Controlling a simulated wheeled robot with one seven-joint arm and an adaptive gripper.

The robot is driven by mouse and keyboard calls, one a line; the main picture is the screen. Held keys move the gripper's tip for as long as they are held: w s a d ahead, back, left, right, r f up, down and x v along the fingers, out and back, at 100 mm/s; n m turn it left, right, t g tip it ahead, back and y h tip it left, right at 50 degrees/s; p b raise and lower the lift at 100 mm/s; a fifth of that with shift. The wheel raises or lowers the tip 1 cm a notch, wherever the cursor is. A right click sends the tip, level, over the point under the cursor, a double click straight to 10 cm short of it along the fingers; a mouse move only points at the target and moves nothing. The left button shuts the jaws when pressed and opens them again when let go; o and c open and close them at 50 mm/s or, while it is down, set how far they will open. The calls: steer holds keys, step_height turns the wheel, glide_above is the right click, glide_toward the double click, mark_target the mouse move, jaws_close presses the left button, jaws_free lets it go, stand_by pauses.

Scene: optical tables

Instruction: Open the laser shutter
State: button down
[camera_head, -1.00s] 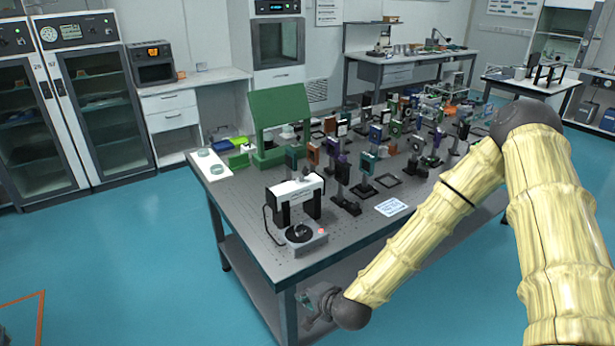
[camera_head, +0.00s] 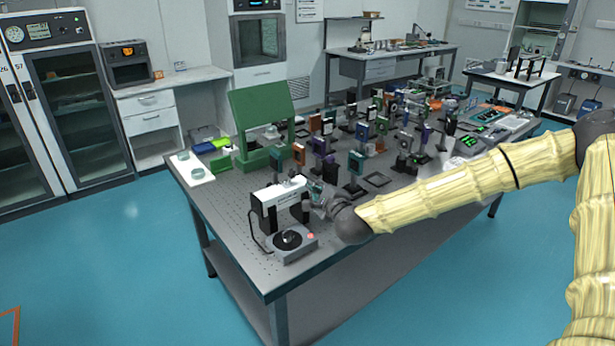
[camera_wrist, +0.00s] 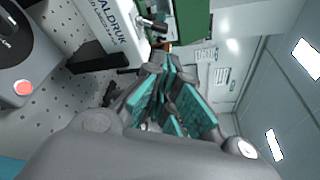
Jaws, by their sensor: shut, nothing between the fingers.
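The laser (camera_head: 278,193) is a white housing on black legs near the front-left part of the optical table; its printed side also shows in the wrist view (camera_wrist: 112,25). A small dark and silver part (camera_wrist: 152,24) sticks out at the housing's end in the wrist view; I cannot tell for sure whether it is the shutter. My gripper (camera_head: 314,188) is beside the right end of the laser in the head view. Its teal-padded fingers (camera_wrist: 165,68) are shut and empty, with the tips close to that end; contact cannot be told.
A grey control box (camera_head: 290,243) with a black dial and red button stands before the laser, cabled to it. A green stand (camera_head: 262,110) is behind. Several optic mounts (camera_head: 325,148) crowd the table to the right. The table's front edge is clear.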

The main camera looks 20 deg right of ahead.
mark_target(292, 174)
steer(key=w+p, duration=0.1)
steer(key=w, duration=0.2)
steer(key=w+f+p, duration=0.1)
steer(key=w, duration=0.2)
steer(key=w+p, duration=0.1)
steer(key=w, duration=0.1)
steer(key=shift+w+a+f, duration=0.2)
steer(key=shift+w+a, duration=0.1)
steer(key=shift+w, duration=0.1)
steer(key=shift+w+f, duration=0.2)
steer(key=shift+w, duration=0.3)
steer(key=shift+d, duration=0.1)
